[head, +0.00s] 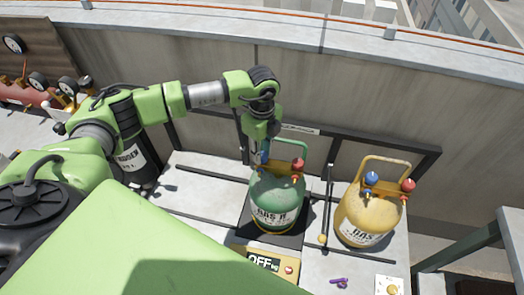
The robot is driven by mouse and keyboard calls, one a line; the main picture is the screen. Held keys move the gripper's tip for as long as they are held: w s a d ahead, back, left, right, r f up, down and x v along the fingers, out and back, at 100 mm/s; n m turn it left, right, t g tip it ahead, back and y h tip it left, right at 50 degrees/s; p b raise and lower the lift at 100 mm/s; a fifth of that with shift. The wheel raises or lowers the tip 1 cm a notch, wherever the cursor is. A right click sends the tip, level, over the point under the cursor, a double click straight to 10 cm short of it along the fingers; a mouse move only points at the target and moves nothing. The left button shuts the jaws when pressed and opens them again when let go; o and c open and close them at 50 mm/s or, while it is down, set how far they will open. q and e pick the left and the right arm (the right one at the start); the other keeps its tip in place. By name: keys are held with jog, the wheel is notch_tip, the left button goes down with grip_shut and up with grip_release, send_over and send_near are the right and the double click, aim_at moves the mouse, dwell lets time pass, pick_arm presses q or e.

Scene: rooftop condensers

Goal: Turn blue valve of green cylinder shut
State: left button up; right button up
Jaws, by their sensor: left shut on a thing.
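The green cylinder (276,205) stands upright on a dark scale plate in the middle of the head view. It has a green handle on top and a red valve (297,168) at the right of its top. My left gripper (259,156) comes down from above onto the left of its top. It is shut on the blue valve, of which only a little blue (264,157) shows beside the fingers. The rest of that valve is hidden by the gripper. My right gripper is not in view.
A yellow cylinder (366,212) with its own blue valve (372,179) and red valve (407,185) stands to the right. A scale display (264,262) reads OFF. A purple item (339,282) lies in front. A rail and wall run behind.

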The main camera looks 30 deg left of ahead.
pick_arm(q)
jog(key=m+b, duration=0.3)
jog(key=m, duration=0.1)
jog(key=shift+f, duration=0.15)
jog(key=m+b, duration=0.4)
jog(key=m, duration=0.1)
jog(key=m+b, duration=0.4)
jog(key=m, duration=0.1)
jog(key=shift+m, duration=0.4)
jog(key=shift+r+m+b, duration=0.2)
jog(key=shift+m+b, duration=1.3)
jog(key=shift+m, duration=1.1)
jog(key=o, duration=1.1)
